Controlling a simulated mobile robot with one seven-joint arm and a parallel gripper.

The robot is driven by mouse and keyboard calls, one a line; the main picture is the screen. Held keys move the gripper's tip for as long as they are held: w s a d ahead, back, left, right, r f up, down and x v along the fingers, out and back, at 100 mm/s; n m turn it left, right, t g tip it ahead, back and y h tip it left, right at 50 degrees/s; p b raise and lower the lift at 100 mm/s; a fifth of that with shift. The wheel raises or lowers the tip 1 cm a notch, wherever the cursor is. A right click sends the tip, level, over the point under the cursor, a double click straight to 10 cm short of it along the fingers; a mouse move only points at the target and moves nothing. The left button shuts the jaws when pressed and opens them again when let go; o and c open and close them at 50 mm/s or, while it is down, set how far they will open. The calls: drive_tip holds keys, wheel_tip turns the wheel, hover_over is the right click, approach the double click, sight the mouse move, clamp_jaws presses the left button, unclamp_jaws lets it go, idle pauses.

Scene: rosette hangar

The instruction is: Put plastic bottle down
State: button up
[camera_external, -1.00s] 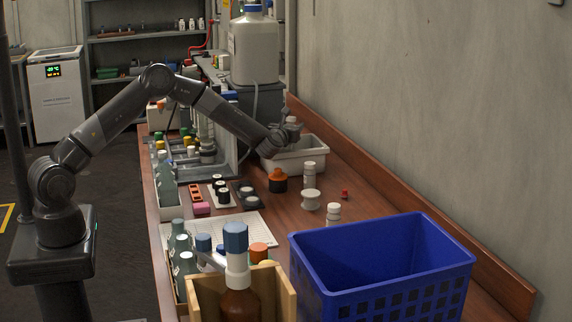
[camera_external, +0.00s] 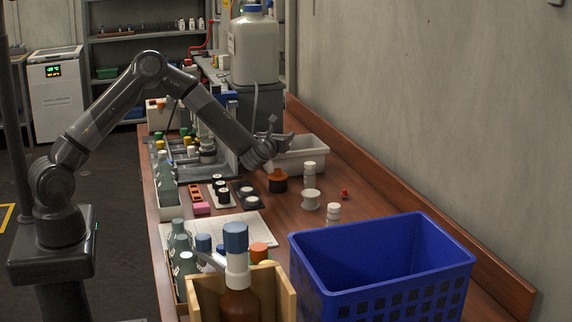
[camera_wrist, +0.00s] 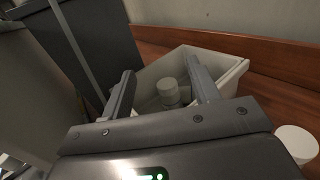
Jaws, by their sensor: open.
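A plastic bottle with a white cap (camera_wrist: 167,88) is inside the white bin (camera_wrist: 228,78), seen between my fingers in the wrist view. Its lower part is partly hidden, so I cannot tell how it rests. The same white bin (camera_external: 308,154) shows on the bench in the external view, where its inside is partly hidden and I cannot make out the bottle. My gripper (camera_external: 282,130) is beside and above the bin's near left side. In the wrist view my gripper (camera_wrist: 158,68) is open, its fingers apart and clear of the bottle.
A large jug (camera_external: 254,50) on a dark grey container (camera_external: 260,100) stands behind the bin. An orange-capped brown jar (camera_external: 278,181), a white-capped bottle (camera_external: 309,174) and a round white lid or jar (camera_external: 311,199) stand in front. A blue crate (camera_external: 380,265) fills the near right.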

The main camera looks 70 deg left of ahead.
drive_tip(key=shift+s+d, duration=0.35)
drive_tip(key=shift+d, duration=0.1)
drive_tip(key=d+r+m+t+h, duration=0.5)
drive_tip(key=d+r+m+h, duration=0.2)
drive_tip(key=d+r+m, duration=0.45)
drive_tip(key=s+d+r+m+g+h, duration=0.1)
drive_tip(key=s+d+r+m+h, duration=0.3)
drive_tip(key=m, duration=0.4)
drive_tip(key=s+d+r+m+g+h, duration=0.1)
drive_tip(key=s+d+r+m+h, duration=0.15)
drive_tip(key=s+m, duration=0.5)
drive_tip(key=s+f+m+g, duration=0.2)
drive_tip(key=s+m, duration=0.7)
drive_tip(key=s, duration=0.9)
drive_tip(key=s+f+m+g, duration=0.3)
drive_tip(key=s+m+g, duration=0.3)
drive_tip(key=s, duration=1.2)
drive_tip(key=m, duration=0.4)
drive_tip(key=shift+s+h, duration=0.2)
drive_tip(key=shift+h, duration=0.15)
